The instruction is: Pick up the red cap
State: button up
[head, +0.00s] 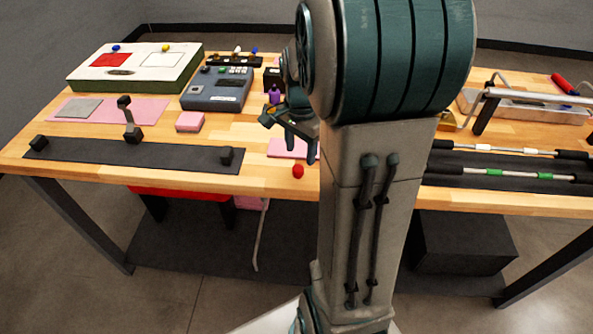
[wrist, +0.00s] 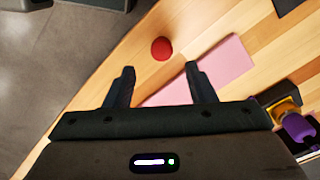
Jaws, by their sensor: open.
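The red cap (head: 298,171) is a small round red piece on the wooden table near its front edge, just in front of a pink pad (head: 287,149). In the wrist view the cap (wrist: 161,48) lies beyond my fingertips, roughly centred between them, with the pink pad (wrist: 205,72) to its right. My gripper (head: 289,138) is above the table behind the cap, partly covered by my arm in the head view. In the wrist view my gripper (wrist: 160,80) has its two fingers spread with nothing between them. The cap is apart from the fingers.
A purple bottle-like item (head: 274,95) stands behind my gripper; a purple piece (wrist: 297,127) shows at right in the wrist view. A grey device (head: 217,90), pink block (head: 190,122) and dark mat (head: 90,151) lie left. Bars with dark ends (head: 500,150) lie right.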

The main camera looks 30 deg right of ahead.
aim_at(298, 167)
jog(key=shift+w+a+f, duration=0.1)
jog(key=shift+a+f, duration=0.05)
jog(key=shift+f, duration=1.25)
jog(key=shift+a+f, duration=0.15)
jog(key=shift+f, duration=1.2)
grip_shut()
